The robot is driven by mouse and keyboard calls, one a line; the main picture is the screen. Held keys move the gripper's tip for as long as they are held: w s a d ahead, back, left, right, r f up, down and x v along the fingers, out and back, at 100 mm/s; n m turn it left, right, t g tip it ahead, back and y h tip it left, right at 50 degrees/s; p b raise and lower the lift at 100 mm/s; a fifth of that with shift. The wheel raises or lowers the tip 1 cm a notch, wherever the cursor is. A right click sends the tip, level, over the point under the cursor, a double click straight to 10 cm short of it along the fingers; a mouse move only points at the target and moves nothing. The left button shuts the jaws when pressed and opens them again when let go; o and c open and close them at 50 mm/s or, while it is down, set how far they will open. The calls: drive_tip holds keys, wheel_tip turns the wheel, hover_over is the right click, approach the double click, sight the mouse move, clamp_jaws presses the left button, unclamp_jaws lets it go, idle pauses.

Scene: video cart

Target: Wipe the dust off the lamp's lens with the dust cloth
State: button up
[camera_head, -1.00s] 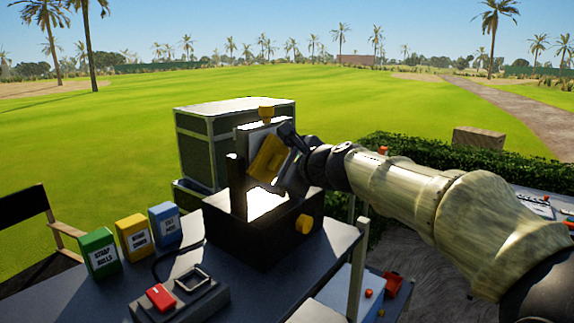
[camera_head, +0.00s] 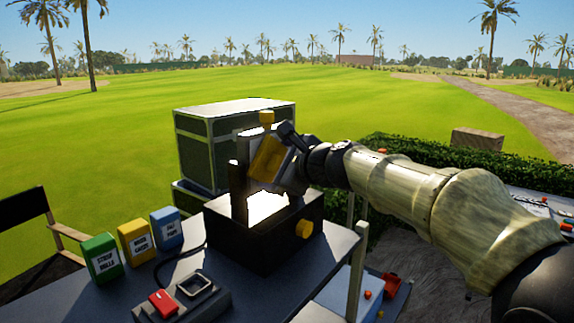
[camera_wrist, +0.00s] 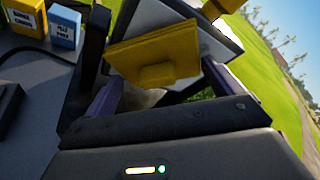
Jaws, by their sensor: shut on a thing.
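The lamp (camera_head: 262,247) is a black box on the cart with a yellow knob on its side and a bright white upper face. A pale tilted panel with a yellow knob (camera_head: 267,117) on top stands above it; I cannot tell for sure which surface is the lens. My gripper (camera_wrist: 160,95) is shut on the yellow dust cloth (camera_wrist: 180,52), a flat pad with a raised block. In the head view the cloth (camera_head: 267,158) is in front of the panel, close to it. Whether they touch is unclear. The cloth hides part of the panel.
Green, yellow and blue labelled boxes (camera_head: 136,240) stand left of the lamp on the cart top (camera_head: 75,296). A device with a red switch (camera_head: 163,302) lies in front. A large case (camera_head: 200,150) stands behind the lamp. A post (camera_head: 357,272) rises at the right edge.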

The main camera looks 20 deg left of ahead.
drive_tip(key=shift+a+r, duration=0.2)
drive_tip(key=shift+r, duration=0.15)
drive_tip(key=shift+w+d, duration=0.15)
drive_tip(key=shift+w+d, duration=0.1)
drive_tip(key=shift+w, duration=0.1)
drive_tip(key=shift+w+d+f+p, duration=0.15)
drive_tip(key=shift+w+d+p, duration=0.2)
drive_tip(key=shift+w, duration=0.55)
drive_tip(key=shift+w+d+f+p, duration=0.15)
drive_tip(key=shift+w+d, duration=0.25)
drive_tip(key=shift+w, duration=0.45)
drive_tip(key=w+p, duration=0.1)
drive_tip(key=w+d, duration=0.1)
drive_tip(key=w, duration=0.1)
drive_tip(key=shift+w+d+r+p, duration=0.1)
drive_tip(key=shift+w+d+p, duration=0.1)
drive_tip(key=shift+p, duration=0.2)
drive_tip(key=shift+s+a, duration=0.1)
